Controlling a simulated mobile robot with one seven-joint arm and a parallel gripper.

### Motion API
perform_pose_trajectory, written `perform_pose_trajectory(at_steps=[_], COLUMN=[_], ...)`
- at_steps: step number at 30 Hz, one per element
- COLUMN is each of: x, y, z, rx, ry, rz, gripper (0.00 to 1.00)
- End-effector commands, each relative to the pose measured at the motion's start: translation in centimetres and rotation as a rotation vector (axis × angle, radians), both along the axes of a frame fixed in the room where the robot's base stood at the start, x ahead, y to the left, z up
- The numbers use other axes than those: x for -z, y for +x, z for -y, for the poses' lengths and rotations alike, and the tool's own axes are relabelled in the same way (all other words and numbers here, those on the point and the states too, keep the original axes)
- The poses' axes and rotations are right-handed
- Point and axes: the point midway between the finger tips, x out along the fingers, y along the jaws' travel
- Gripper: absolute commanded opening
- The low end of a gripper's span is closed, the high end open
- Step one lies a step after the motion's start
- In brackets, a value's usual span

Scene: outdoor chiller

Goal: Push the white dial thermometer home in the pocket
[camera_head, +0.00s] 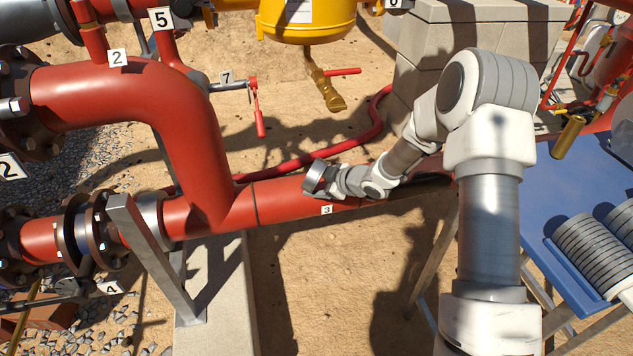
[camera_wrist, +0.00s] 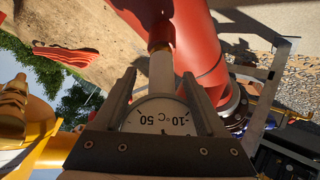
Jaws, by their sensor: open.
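The white dial thermometer (camera_wrist: 160,120) shows in the wrist view, its face printed with "50", "°C" and "-10" upside down. Part of the dial is hidden behind the dark gripper body. Its pale stem runs up the picture to the pocket (camera_wrist: 160,42), a short fitting on the red pipe (camera_wrist: 196,38). I cannot tell how deep the stem sits. My gripper (camera_wrist: 158,80) is open, with one finger on each side of the dial and stem and gaps visible beside the stem. In the head view my gripper (camera_head: 317,178) is in front of the lower red pipe (camera_head: 290,200); the dial cannot be made out clearly there.
A grey valve with a red handle (camera_head: 260,112) and a yellow vessel (camera_head: 305,20) stand behind. Grey blocks (camera_head: 475,30) rise at the back. A blue table (camera_head: 590,165) with ribbed grey parts is at right. A slanted steel support (camera_head: 150,250) stands at left.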

Motion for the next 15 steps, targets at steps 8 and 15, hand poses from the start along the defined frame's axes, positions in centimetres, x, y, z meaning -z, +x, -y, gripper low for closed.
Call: perform_pose_trajectory(at_steps=[8,15], x=[0.07,-0.32], y=[-0.03,-0.2], z=[0.03,0.28], rx=[0.0,0.0], ry=[-0.001,-0.001], rz=[-0.001,0.0], gripper=[1.0,1.0])
